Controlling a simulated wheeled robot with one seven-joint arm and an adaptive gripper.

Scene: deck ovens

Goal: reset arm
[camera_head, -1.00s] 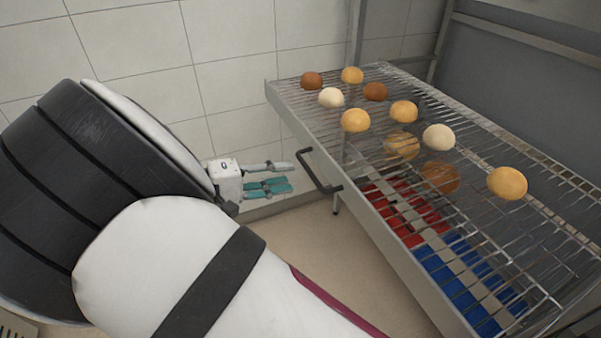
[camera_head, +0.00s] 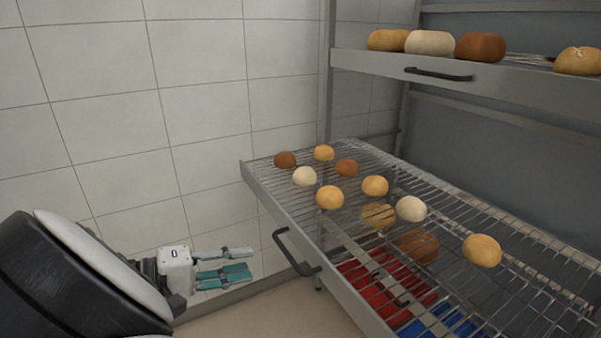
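My gripper (camera_head: 238,263) is at the lower left, with a white body and teal and grey fingers pointing right. Its fingers are spread apart with nothing between them. It stands clear of the pulled-out wire rack (camera_head: 262,205), to the left of that rack's black handle (camera_head: 292,254). My arm's dark and white links fill the bottom left corner.
Several brown, golden and pale buns, such as a golden bun (camera_head: 482,250), sit on the wire rack. An upper shelf (camera_head: 380,64) with its own handle (camera_head: 438,75) holds more buns. Red (camera_head: 385,290) and blue items lie below the rack. A tiled wall (camera_head: 130,100) stands behind my gripper.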

